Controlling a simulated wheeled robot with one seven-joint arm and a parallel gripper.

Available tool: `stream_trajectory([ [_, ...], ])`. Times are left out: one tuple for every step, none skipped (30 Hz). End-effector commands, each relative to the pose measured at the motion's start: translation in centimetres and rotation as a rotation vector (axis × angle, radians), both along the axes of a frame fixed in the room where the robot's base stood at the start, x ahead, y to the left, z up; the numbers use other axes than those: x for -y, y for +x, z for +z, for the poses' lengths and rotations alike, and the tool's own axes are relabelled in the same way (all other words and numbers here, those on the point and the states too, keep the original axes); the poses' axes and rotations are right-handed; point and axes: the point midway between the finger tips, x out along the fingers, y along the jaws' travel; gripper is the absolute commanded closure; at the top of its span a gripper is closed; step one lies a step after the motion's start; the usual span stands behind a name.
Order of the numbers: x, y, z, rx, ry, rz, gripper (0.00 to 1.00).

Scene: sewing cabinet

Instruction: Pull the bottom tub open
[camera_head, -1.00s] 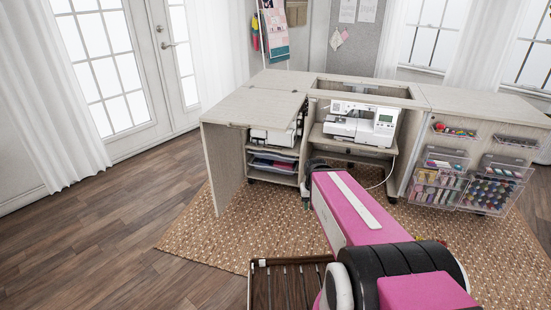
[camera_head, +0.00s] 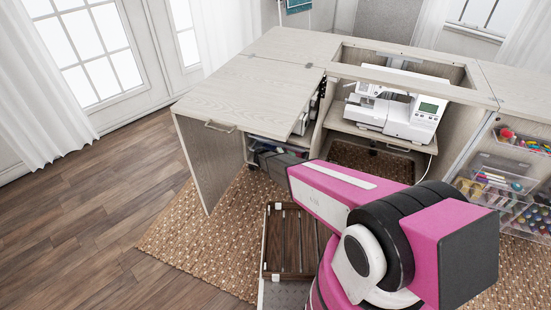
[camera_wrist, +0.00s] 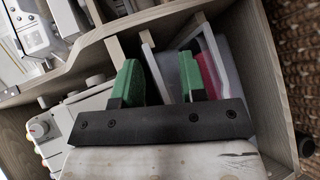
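In the wrist view my gripper (camera_wrist: 159,80) has two green fingertips set well apart, with no object clearly clamped between them. It is at the open front of the cabinet bay with the tubs. The pale rim of a grey translucent tub (camera_wrist: 229,72) shows beyond the right fingertip, with something magenta (camera_wrist: 208,76) by it. I cannot tell whether a fingertip touches the tub. The black gripper bar hides part of the bay. In the head view my pink arm reaches toward the bay below the folded-out leaf (camera_head: 220,95); the gripper and most of the tubs are hidden.
A white machine (camera_wrist: 45,130) sits in the bay beside the tubs. A sewing machine (camera_head: 405,110) stands in the middle opening. A side panel (camera_head: 210,165) under the leaf bounds the left. Clear bins (camera_head: 500,180) hang at the right. Wood floor (camera_head: 90,215) is open at the left.

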Motion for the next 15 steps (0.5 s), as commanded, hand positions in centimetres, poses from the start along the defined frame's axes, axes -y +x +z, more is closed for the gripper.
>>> stream_trajectory([
  [-3.3,2.4,-3.3,0.038,-0.065,0.07,0.62],
  [-4.6,3.1,-4.5,0.062,-0.1,0.108,0.62],
  [-6.5,3.9,-5.8,0.096,-0.141,0.157,0.62],
  [-7.8,4.3,-6.8,0.121,-0.168,0.192,0.62],
  [-9.0,4.7,-7.7,0.142,-0.192,0.224,0.62],
  [-10.5,4.9,-8.7,0.169,-0.219,0.265,0.62],
  [-11.5,5.0,-9.4,0.186,-0.236,0.292,0.62],
  [-12.3,5.1,-10.0,0.201,-0.25,0.316,0.62],
  [-13.3,5.1,-10.6,0.219,-0.266,0.341,0.62],
  [-13.9,5.1,-11.0,0.231,-0.274,0.358,0.62],
  [-14.4,5.1,-11.2,0.239,-0.282,0.372,0.62],
  [-14.7,5.1,-11.5,0.247,-0.289,0.385,0.62],
  [-14.9,5.2,-11.6,0.252,-0.292,0.391,0.62],
  [-14.9,5.3,-11.7,0.255,-0.295,0.395,0.62],
  [-14.8,5.5,-11.7,0.258,-0.297,0.399,0.62],
])
